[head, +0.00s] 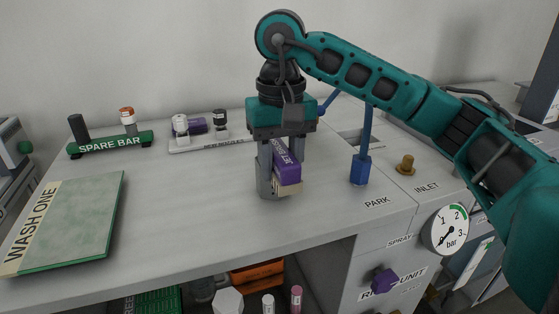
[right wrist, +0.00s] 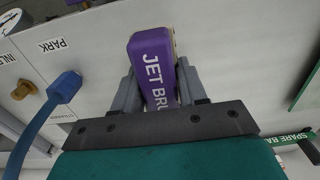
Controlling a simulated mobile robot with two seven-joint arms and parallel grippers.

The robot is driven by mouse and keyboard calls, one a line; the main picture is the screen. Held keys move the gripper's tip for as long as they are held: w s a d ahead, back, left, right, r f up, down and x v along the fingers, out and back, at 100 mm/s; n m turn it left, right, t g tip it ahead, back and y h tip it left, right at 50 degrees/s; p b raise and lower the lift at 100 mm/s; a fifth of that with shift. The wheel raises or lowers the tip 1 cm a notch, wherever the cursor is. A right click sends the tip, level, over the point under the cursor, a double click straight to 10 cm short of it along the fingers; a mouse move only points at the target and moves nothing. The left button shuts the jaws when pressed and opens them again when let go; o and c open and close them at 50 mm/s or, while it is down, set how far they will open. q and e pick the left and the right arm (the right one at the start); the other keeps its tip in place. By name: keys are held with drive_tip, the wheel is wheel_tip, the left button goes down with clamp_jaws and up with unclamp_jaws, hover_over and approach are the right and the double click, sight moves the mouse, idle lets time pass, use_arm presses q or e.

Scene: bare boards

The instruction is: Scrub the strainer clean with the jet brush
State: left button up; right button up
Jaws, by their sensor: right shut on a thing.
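My right gripper (head: 280,172) is shut on the purple jet brush (head: 288,168), above the middle of the grey worktop. A pale strip shows along the brush's lower edge. I cannot tell whether it touches the worktop. In the right wrist view the jet brush (right wrist: 153,62), lettered "JET BRU", sits between the two fingers of the gripper (right wrist: 155,90). I cannot make out the strainer for certain in either view. My left gripper is not in view.
A green-edged board marked "WASH ONE" (head: 75,220) lies at left. A "SPARE BAR" rack (head: 110,145) and a pale rack (head: 210,143) stand at the back. A blue block on a blue stem (head: 361,170) and a brass fitting (head: 405,164) are at right. The left-centre worktop is clear.

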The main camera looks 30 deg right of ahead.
drive_tip(key=shift+w+a, duration=0.1)
drive_tip(key=shift+a, duration=0.3)
idle(0.7)
wheel_tip(320, 180, up, 7)
drive_tip(key=p, duration=0.6)
drive_tip(key=shift+r, duration=0.1)
idle(0.5)
